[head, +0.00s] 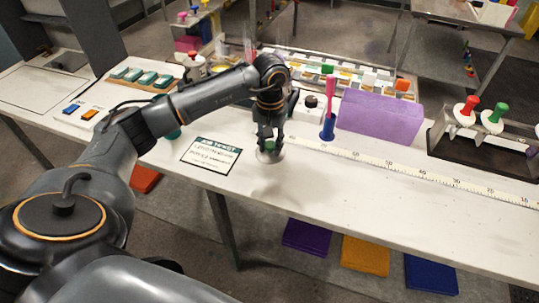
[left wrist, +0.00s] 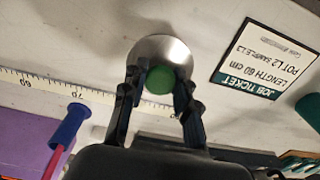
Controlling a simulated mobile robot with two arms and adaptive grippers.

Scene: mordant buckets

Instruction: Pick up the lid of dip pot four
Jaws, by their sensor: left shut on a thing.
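A round silvery lid (left wrist: 146,52) with a green knob (left wrist: 160,80) is between the fingers of my left gripper (left wrist: 158,88) in the left wrist view. In the head view my left gripper (head: 268,138) points down over the white bench, shut on the green knob (head: 269,146), with the pale lid (head: 267,157) just below the fingertips. I cannot tell whether the lid touches the bench. No pot shows under it and no number four can be read. My right gripper is not in view.
A job ticket (head: 211,154) lies left of the lid. A blue holder with a pink stick (head: 327,128), a purple block (head: 380,115) and a long ruler (head: 400,168) are to the right. A dark rack (head: 450,144) holds red-knobbed and green-knobbed things. The bench front is clear.

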